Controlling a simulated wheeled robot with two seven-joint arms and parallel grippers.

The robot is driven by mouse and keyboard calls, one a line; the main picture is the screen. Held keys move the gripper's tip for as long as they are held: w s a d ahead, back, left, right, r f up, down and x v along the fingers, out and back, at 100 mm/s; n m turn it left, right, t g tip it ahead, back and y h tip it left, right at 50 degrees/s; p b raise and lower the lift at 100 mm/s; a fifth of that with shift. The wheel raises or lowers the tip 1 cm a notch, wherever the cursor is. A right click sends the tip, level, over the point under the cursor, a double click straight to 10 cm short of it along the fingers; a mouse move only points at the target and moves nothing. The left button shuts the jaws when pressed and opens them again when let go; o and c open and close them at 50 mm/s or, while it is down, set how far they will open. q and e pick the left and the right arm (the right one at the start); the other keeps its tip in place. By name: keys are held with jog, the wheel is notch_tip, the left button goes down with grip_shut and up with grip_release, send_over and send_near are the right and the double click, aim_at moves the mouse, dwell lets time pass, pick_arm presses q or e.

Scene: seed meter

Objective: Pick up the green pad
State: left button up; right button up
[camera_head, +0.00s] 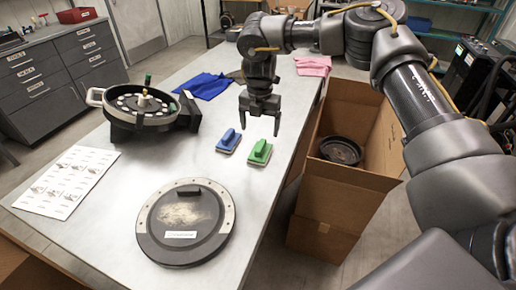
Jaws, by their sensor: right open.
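The green pad (260,152) lies on the metal table near its right edge, with a raised grip on top. A similar blue pad (229,141) lies just to its left. My right gripper (260,127) is open and empty, pointing down above and slightly behind the two pads, apart from them. My left gripper is not in view.
An open cardboard box (335,197) with a dark round part (341,151) inside stands right of the table (125,227). A round lid (185,222), the seed meter (140,105), a printed sheet (68,181), a blue cloth (203,86) and a pink cloth (313,66) lie on the table.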

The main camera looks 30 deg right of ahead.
aim_at(261, 144)
jog(key=f, duration=0.4)
jog(key=shift+w+f+p, duration=0.15)
jog(key=shift+w+p, duration=0.05)
jog(key=shift+p, duration=0.1)
jog(key=shift+d+f, duration=0.1)
jog(key=shift+f, duration=0.2)
jog(key=shift+s+f+p, duration=0.15)
jog(key=shift+f+p, duration=0.15)
jog(key=shift+p, duration=0.1)
jog(key=f, duration=0.2)
jog(key=f+p, duration=0.1)
jog(key=shift+w+d+f, duration=0.25)
jog(key=shift+w+f, duration=0.05)
jog(key=shift+f, duration=0.4)
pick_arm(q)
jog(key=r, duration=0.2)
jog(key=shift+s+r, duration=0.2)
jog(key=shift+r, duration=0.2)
pick_arm(e)
jog(key=shift+s, duration=0.1)
jog(key=shift+c, duration=0.2)
jog(key=c, duration=1.1)
